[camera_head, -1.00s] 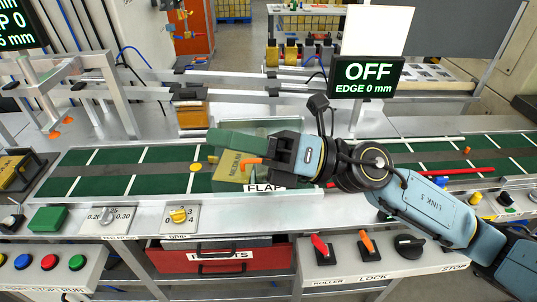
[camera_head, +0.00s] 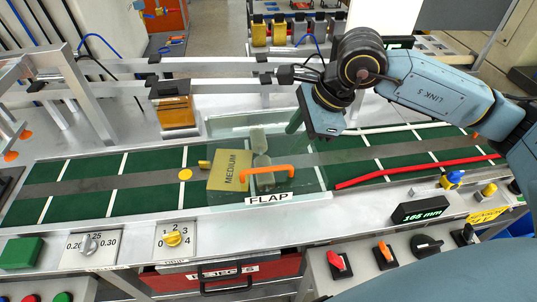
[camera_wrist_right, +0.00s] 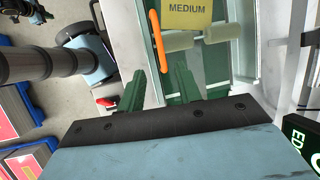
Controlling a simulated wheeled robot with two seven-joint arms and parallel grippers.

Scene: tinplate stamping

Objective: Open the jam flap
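The jam flap is a clear pane (camera_head: 311,178) over the green belt, with an orange bar handle (camera_head: 267,172) and a FLAP label at its front edge. It looks lowered, but its clear edges are hard to read. A yellow MEDIUM sheet (camera_head: 229,170) lies by two pale rollers (camera_head: 260,141) beneath it. My right gripper (camera_head: 300,122) is behind and right of the handle, apart from it. In the right wrist view its green fingers (camera_wrist_right: 157,92) are spread and empty, with the orange handle (camera_wrist_right: 157,42) beyond them. My left gripper is not in view.
A red rod (camera_head: 415,171) lies along the belt at the right. A yellow dial (camera_head: 173,239) and several knobs (camera_head: 386,255) line the front. An amber block (camera_head: 174,111) and metal rails (camera_head: 210,82) stand behind the belt.

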